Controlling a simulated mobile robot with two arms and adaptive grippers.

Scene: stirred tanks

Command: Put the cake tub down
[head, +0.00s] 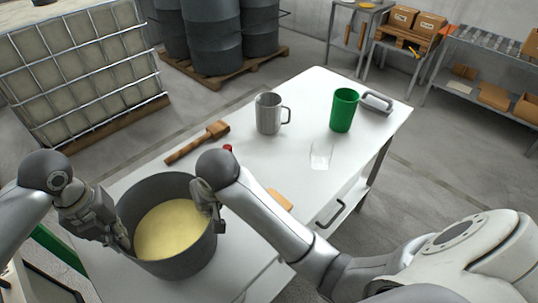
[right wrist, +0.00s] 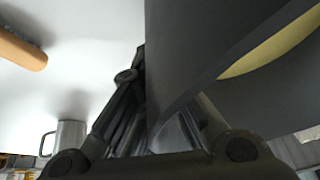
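The cake tub (head: 178,262) is a wide dark grey round tub with pale yellow contents, at the near left of the white table in the head view. It looks upright; whether its base touches the table cannot be told. My left gripper (head: 122,238) is shut on its left wall. My right gripper (head: 217,208) is shut on its right wall near the rim. In the right wrist view the tub's dark wall (right wrist: 215,50) runs between the fingers of this gripper (right wrist: 165,125), and the tub hides part of one finger.
The white table (head: 255,165) also holds a brown wooden-looking tool (head: 197,143), a steel mug (head: 268,113), a green cup (head: 344,110), a clear glass (head: 321,156) and a grey-handled item (head: 377,103). A caged tank (head: 80,65) and dark drums (head: 212,40) stand behind.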

